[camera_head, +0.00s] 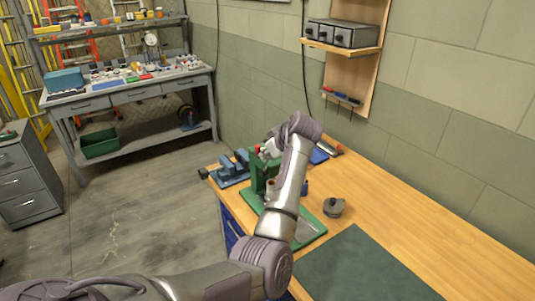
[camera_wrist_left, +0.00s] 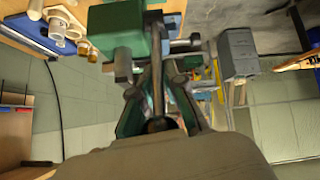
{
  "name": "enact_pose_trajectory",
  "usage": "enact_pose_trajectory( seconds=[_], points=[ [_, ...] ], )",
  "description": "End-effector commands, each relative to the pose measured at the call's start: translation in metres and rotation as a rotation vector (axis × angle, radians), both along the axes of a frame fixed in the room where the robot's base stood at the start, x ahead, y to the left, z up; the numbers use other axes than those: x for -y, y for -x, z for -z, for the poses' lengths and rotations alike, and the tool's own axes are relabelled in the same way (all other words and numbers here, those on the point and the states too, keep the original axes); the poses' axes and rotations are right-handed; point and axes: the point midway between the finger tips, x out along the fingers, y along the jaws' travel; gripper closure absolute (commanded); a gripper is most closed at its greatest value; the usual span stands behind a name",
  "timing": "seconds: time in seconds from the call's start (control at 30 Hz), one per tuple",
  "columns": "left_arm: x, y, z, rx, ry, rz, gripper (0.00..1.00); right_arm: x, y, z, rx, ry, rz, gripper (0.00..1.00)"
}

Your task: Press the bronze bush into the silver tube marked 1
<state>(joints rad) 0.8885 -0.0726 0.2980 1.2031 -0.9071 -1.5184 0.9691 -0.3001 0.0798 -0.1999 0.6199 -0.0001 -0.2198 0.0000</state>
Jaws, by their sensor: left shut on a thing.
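A green press (camera_head: 258,172) stands on a green base near the back left of the wooden bench. My left gripper (camera_head: 268,150) is at the top of the press, partly hidden by my own arm. In the left wrist view, the left gripper (camera_wrist_left: 157,108) is shut on a grey metal bar (camera_wrist_left: 155,55), seemingly the press lever, beside the green press body (camera_wrist_left: 118,28). Small tan and silver cylinders (camera_wrist_left: 57,30) show at that view's upper left. I cannot tell which is the bush or a tube, and no number is readable. My right gripper is not in view.
A blue vise (camera_head: 232,170) sits left of the press. A round grey piece (camera_head: 333,207) stands to its right. A dark green mat (camera_head: 360,268) lies at the front, and the bench right of it is clear. A shelf with grey boxes (camera_head: 342,34) hangs above.

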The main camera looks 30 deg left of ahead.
Motion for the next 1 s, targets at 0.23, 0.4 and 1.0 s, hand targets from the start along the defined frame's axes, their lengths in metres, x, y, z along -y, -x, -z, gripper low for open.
enact_pose_trajectory(
  seconds=[0.23,0.4,1.0],
  points=[
    [-0.001,-0.002,-0.004,0.014,-0.005,0.000,1.00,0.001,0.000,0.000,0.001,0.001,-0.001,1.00],
    [-0.001,-0.002,-0.003,0.011,-0.004,0.001,0.70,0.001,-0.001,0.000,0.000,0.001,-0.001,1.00],
    [0.024,0.007,-0.026,0.008,0.000,0.003,0.65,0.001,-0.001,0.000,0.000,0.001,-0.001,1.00]
  ],
)
